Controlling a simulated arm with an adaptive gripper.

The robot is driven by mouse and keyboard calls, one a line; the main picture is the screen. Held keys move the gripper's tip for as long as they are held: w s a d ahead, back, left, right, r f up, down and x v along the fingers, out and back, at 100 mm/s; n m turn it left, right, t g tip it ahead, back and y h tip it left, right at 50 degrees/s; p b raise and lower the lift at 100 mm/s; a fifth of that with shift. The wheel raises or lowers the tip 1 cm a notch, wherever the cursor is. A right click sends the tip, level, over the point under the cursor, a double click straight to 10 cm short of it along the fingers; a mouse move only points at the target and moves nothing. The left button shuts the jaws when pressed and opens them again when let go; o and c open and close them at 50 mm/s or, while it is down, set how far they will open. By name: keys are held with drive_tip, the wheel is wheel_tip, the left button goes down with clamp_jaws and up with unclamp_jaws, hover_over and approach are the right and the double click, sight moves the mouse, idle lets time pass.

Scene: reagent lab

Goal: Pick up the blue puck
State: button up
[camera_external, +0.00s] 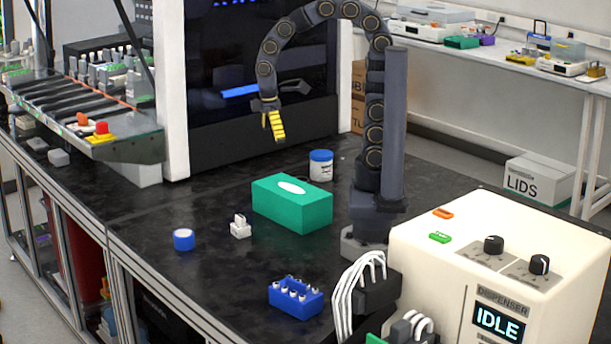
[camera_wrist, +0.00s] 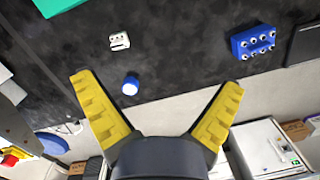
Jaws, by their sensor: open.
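The blue puck (camera_external: 184,239), a short cylinder with a blue side and a paler top, stands on the black bench left of the white block. It also shows in the wrist view (camera_wrist: 130,86), between my spread yellow fingers and left of the middle. My gripper (camera_external: 276,125) hangs well above the bench in the external view, up and to the right of the puck. In the wrist view my gripper (camera_wrist: 158,82) is open, with nothing between its fingers. Nothing hides the puck in either view.
A green tissue box (camera_external: 292,204), a small white block (camera_external: 240,227), a blue rack (camera_external: 296,297) and a blue-lidded jar (camera_external: 321,165) stand on the bench. The dispenser (camera_external: 500,260) fills the right foreground. Bare bench surrounds the puck, with the bench edge to its left.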

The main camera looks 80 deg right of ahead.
drive_tip(key=w+f+n, duration=0.3)
drive_tip(key=w+f, duration=0.2)
drive_tip(key=w, duration=0.3)
drive_tip(key=w+f+n, duration=0.3)
drive_tip(key=w+f, duration=0.1)
drive_tip(key=w, duration=0.4)
drive_tip(key=n+t, duration=0.1)
drive_tip(key=n, duration=0.4)
hover_over(183, 233)
wheel_tip(183, 233, down, 12)
drive_tip(key=shift+d+r, duration=0.15)
wheel_tip(183, 233, down, 2)
drive_tip(key=shift+f, duration=0.2)
wheel_tip(183, 233, down, 6)
drive_tip(key=shift+r, duration=0.25)
drive_tip(key=c, duration=1.2)
